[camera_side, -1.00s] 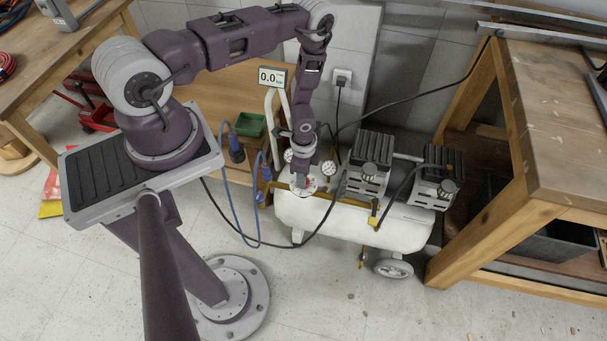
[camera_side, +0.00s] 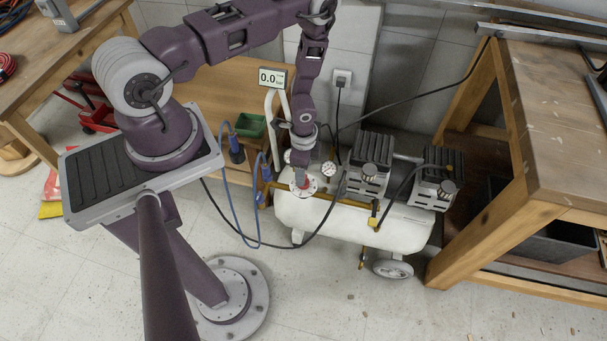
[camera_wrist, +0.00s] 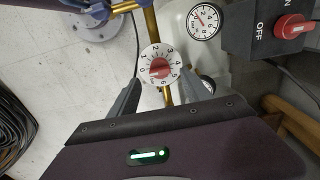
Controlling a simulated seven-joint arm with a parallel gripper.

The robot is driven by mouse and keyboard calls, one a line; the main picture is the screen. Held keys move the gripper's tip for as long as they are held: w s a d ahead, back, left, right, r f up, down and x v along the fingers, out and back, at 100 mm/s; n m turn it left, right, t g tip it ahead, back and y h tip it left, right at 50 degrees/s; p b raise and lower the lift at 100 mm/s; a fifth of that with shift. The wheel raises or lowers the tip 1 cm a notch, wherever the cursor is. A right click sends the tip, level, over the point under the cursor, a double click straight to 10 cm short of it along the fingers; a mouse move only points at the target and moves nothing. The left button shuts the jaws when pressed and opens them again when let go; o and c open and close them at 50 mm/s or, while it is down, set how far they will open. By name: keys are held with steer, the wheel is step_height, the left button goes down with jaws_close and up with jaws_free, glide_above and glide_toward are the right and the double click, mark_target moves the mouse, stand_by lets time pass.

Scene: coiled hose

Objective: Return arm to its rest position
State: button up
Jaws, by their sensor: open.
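My gripper (camera_wrist: 163,95) is open and empty in the wrist view, its two grey fingers apart. Between and beyond the fingertips is a round white dial (camera_wrist: 148,54) with a red knob (camera_wrist: 159,68) and numbers around its rim. In the side view my gripper (camera_side: 303,171) points down just above this dial (camera_side: 304,186) on the white compressor tank (camera_side: 345,222). My arm reaches over from the left, bent at a high elbow. Whether the fingers touch the dial cannot be told.
A pressure gauge (camera_wrist: 204,22) and a red ON/OFF switch (camera_wrist: 293,26) are close by. Blue hose (camera_side: 226,181) and black cable run beside the tank. Wooden benches stand left and right (camera_side: 560,120). Open space is above the tank.

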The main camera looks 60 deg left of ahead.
step_height(320, 180, up, 4)
steer(key=shift+f, duration=0.2)
